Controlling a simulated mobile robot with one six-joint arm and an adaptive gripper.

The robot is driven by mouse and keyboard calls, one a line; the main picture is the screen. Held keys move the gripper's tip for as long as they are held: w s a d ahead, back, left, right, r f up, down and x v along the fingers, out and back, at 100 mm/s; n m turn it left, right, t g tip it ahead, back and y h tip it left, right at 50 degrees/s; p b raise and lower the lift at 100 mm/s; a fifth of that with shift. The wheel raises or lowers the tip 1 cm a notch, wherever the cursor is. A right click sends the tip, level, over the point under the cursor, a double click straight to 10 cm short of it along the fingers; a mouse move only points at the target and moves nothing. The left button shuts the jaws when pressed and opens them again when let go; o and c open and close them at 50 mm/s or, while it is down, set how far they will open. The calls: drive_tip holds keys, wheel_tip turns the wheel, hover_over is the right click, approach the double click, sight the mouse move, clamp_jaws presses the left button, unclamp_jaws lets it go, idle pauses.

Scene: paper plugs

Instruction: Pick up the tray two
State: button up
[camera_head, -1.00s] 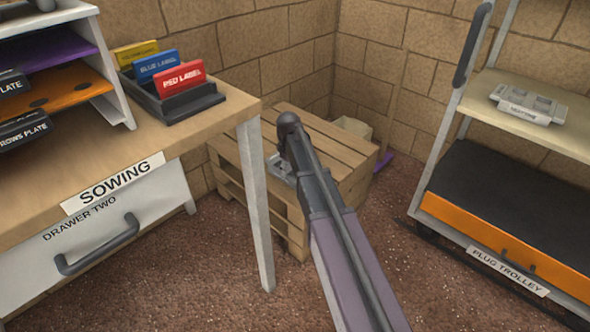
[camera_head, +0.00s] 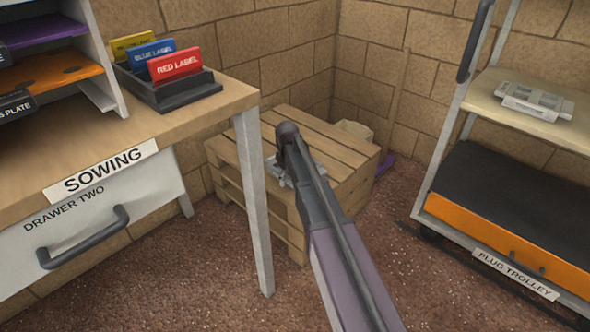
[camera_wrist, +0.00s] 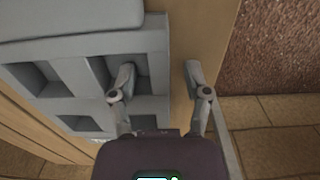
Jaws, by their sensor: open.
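A grey tray with square cells (camera_wrist: 85,70) lies below my gripper in the wrist view, on pale wood. My gripper (camera_wrist: 158,78) is open. Its left finger is over a cell near the tray's right edge, and its right finger is beyond that edge, so the tray's edge lies between them. I cannot tell whether the fingers touch it. In the head view a small part of a grey tray (camera_head: 278,176) shows on the wooden pallet stack (camera_head: 330,140), mostly hidden by my arm. No number is readable on it.
Another grey tray (camera_head: 534,101) sits on the shelf of the plug trolley (camera_head: 515,273) at right. The sowing bench (camera_head: 215,112) stands at left, its leg close to the pallet stack. A grey slab (camera_wrist: 70,18) lies at the top left of the wrist view.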

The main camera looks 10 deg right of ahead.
clamp_jaws()
drive_tip(key=shift+r, duration=0.15)
idle(0.5)
wheel_tip(320, 180, up, 2)
drive_tip(key=shift+r+p, duration=0.1)
drive_tip(key=shift+p, duration=1.15)
drive_tip(key=shift+r+p, duration=0.8)
drive_tip(key=shift+p, duration=0.05)
drive_tip(key=s+d, duration=0.8)
drive_tip(key=s, duration=0.5)
drive_tip(key=shift+s+d+r+p, duration=0.25)
drive_tip(key=shift+d+r+p, duration=0.05)
drive_tip(key=shift+r+p, duration=0.15)
